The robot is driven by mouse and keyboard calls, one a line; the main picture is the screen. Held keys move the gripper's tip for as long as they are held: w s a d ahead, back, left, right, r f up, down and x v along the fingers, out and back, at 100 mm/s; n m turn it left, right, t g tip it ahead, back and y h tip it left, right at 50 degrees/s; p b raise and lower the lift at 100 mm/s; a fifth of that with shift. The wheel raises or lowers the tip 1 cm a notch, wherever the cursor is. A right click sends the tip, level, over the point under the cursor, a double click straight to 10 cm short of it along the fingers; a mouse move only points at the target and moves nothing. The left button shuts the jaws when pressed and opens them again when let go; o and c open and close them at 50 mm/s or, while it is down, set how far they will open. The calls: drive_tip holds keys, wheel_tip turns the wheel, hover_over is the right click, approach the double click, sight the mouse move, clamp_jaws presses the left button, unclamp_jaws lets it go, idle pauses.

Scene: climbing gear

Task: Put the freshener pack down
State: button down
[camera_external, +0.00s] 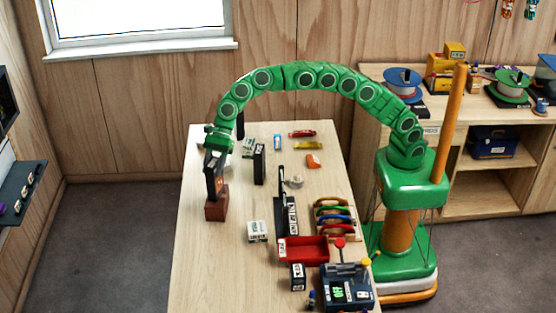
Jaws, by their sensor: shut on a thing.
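My gripper (217,150) is at the left end of the table, at the end of my green arched arm, pointing down. It is shut on a dark upright pack with a small orange mark, which I take to be the freshener pack (214,178). The pack's lower end meets a brown block (216,210) in the picture. I cannot tell whether it rests on the block or is just above or in front of it. The fingertips are small and partly hidden by the pack.
The front left of the tabletop is clear.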

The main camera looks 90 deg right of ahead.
drive_tip(key=c, duration=0.6)
unclamp_jaws()
drive_tip(key=shift+r, duration=0.1)
drive_tip(key=v, duration=1.2)
drive_tip(key=s+d+n+g+h, duration=0.1)
drive_tip(key=s+d+n, duration=0.25)
drive_tip(key=s, duration=0.55)
drive_tip(key=s+d+f+n+g+h, duration=0.1)
drive_tip(key=s+d+n, duration=0.5)
drive_tip(key=s, duration=1.1)
drive_tip(key=s+d+f+n+g+h, duration=0.1)
drive_tip(key=s+d+f+n+h, duration=0.3)
drive_tip(key=s, duration=1.3)
drive_tip(key=s+d+f+n+g+h, duration=0.2)
drive_tip(key=s+d+f+n, duration=0.4)
drive_tip(key=s, duration=1)
drive_tip(key=shift+s+d+f+n, duration=0.1)
drive_tip(key=shift+s+d+n, duration=0.1)
drive_tip(key=shift+d+n, duration=0.75)
drive_tip(key=shift+s+d+n, duration=0.2)
drive_tip(key=shift+d+n, duration=0.4)
drive_tip(key=shift+d, duration=0.6)
